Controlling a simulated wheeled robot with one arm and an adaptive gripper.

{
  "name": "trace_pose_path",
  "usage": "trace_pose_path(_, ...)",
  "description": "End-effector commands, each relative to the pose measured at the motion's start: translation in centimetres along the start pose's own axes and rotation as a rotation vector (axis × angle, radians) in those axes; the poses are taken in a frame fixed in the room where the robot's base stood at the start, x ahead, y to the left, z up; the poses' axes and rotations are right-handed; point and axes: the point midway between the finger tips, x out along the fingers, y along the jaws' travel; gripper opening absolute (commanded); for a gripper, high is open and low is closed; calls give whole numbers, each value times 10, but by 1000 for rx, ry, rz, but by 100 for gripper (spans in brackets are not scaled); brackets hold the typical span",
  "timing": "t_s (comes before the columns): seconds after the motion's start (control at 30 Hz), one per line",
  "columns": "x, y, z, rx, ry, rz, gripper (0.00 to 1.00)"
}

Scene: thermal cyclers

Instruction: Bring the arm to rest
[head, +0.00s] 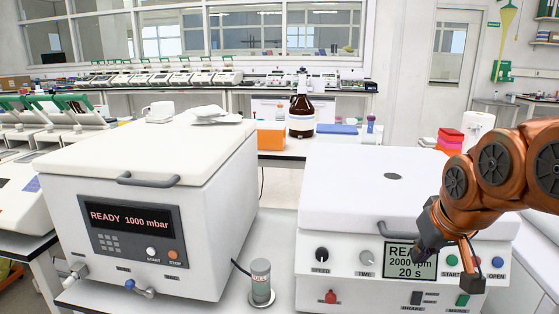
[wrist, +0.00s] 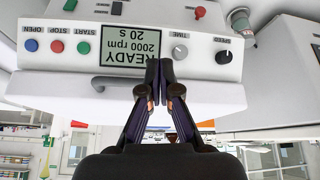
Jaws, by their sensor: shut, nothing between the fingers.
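My orange arm (head: 500,165) reaches in from the right in the head view. My gripper (head: 425,243) is in front of the front panel of the white lidded machine at the right and hides part of its display. In the wrist view my gripper (wrist: 159,70) has its dark fingers together at the tips, with nothing between them. The display (wrist: 128,45) there appears upside down and reads READY, 2000 rpm, 20 s. I cannot tell whether the fingertips touch the panel.
The white machine (head: 335,200) has knobs and buttons, and its lid is shut. A white box (head: 90,180) at the left reads READY 1000 mbar. A small grey cylinder (head: 261,280) stands between them. A brown bottle (head: 301,110) and an orange box (head: 270,136) stand behind.

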Motion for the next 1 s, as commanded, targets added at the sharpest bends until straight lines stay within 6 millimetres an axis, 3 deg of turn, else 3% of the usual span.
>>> trace_pose_path(0.03, 12, -16, 27, -21, -71, -7, 0)
trace_pose_path(0.1, 24, -34, 63, -37, -161, -16, 0)
trace_pose_path(0.3, 47, -67, 165, -48, -413, -28, 0)
trace_pose_path(0.5, 52, -79, 232, -30, -571, -26, 0)
trace_pose_path(0.83, 47, -89, 310, 18, -757, -19, 0)
trace_pose_path(1.0, 26, -88, 293, 17, -737, -20, 0)
